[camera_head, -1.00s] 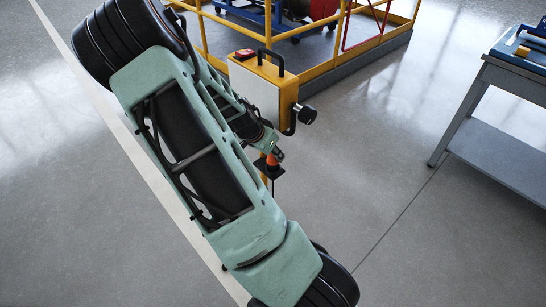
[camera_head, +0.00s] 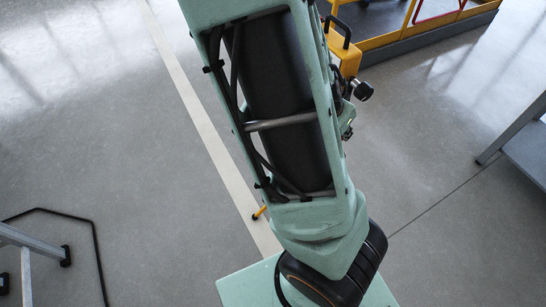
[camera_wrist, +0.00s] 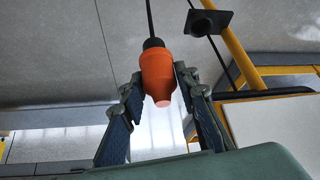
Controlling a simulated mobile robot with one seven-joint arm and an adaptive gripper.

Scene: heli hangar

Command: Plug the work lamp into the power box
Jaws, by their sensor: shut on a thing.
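In the wrist view, my gripper (camera_wrist: 158,84) is shut on an orange plug (camera_wrist: 157,66) with a dark collar and a black cable running up from it. The plug is off the floor. In the head view, my arm hides the plug and most of the gripper. The yellow power box (camera_head: 348,55) shows partly behind my arm, with a black handle on top and a black round fitting (camera_head: 363,91) at its side. Its front is hidden. The work lamp's head is not in view.
Metal legs (camera_head: 27,262) with black feet and a black cable (camera_head: 92,240) are at lower left. A grey table (camera_head: 525,140) stands at right. Yellow railing (camera_head: 430,25) is behind. Open floor lies between.

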